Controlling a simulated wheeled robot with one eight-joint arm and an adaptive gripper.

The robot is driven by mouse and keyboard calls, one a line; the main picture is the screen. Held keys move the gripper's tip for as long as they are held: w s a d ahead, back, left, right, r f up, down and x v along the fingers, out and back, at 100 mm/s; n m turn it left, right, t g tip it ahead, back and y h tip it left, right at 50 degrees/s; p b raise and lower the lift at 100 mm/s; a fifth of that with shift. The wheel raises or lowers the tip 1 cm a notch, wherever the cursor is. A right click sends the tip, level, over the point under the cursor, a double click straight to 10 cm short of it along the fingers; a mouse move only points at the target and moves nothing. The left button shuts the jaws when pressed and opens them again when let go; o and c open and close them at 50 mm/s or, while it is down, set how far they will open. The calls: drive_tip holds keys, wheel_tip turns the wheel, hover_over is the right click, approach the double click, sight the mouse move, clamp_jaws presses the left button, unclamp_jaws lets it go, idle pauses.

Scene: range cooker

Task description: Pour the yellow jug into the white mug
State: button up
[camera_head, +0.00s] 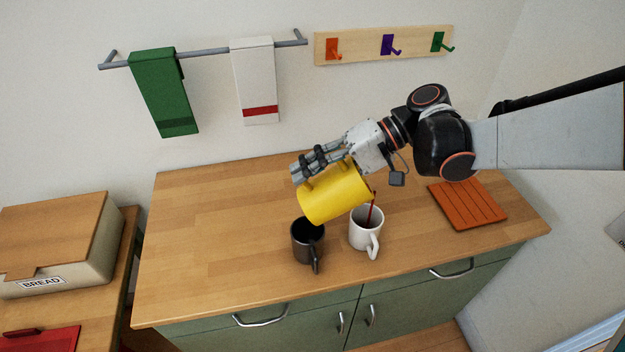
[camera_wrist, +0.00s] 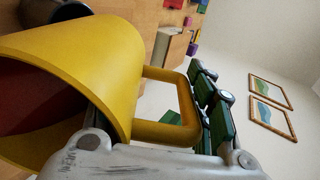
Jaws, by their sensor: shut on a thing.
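The yellow jug (camera_head: 335,193) is held tilted well over above the counter, its mouth toward the right. My gripper (camera_head: 310,168) is shut on its handle. In the wrist view the jug (camera_wrist: 100,50) fills the left side, dark red liquid shows inside it, and the gripper fingers (camera_wrist: 212,110) are at its handle. A thin dark red stream (camera_head: 372,208) falls from the jug's lip into the white mug (camera_head: 366,232). The white mug stands upright on the counter, below and right of the jug. Its inside is only partly visible, so its fill level cannot be told.
A black mug (camera_head: 307,243) stands just left of the white mug, under the jug. An orange ribbed board (camera_head: 467,203) lies at the counter's right. The counter's left part (camera_head: 200,240) is clear. A bread box (camera_head: 60,240) stands on the left unit. Towels and hooks hang on the wall.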

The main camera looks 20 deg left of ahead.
drive_tip(key=shift+w+d+r+y+b, duration=0.1)
drive_tip(key=shift+d+y+b, duration=0.1)
drive_tip(key=shift+y+b, duration=0.15)
idle(0.4)
drive_tip(key=shift+w+d+g+y+b, duration=0.25)
drive_tip(key=shift+d+g+y+b, duration=0.25)
drive_tip(key=shift+b, duration=0.55)
drive_tip(key=shift+c, duration=0.2)
idle(0.4)
drive_tip(key=shift+a, duration=0.1)
idle(0.3)
drive_tip(key=shift+s+a+r+t+h+p, duration=0.15)
drive_tip(key=shift+s+a+t+h+p, duration=0.2)
drive_tip(key=shift+p, duration=0.55)
drive_tip(key=shift+s+a+t+h+p, duration=0.2)
drive_tip(key=shift+a+t+h+p, duration=0.3)
drive_tip(key=shift+h+p, duration=0.55)
drive_tip(key=shift+s+a+f+t+h+p, duration=0.25)
drive_tip(key=shift+a+f+t+h+p, duration=0.3)
drive_tip(key=shift+h+p, duration=0.5)
drive_tip(key=shift+f+p, duration=0.25)
drive_tip(key=shift+p, duration=0.25)
drive_tip(key=shift+h+p, duration=0.3)
drive_tip(key=shift+p, duration=0.15)
drive_tip(key=p, duration=0.4)
drive_tip(key=shift+t+h, duration=0.3)
drive_tip(key=shift+t, duration=0.1)
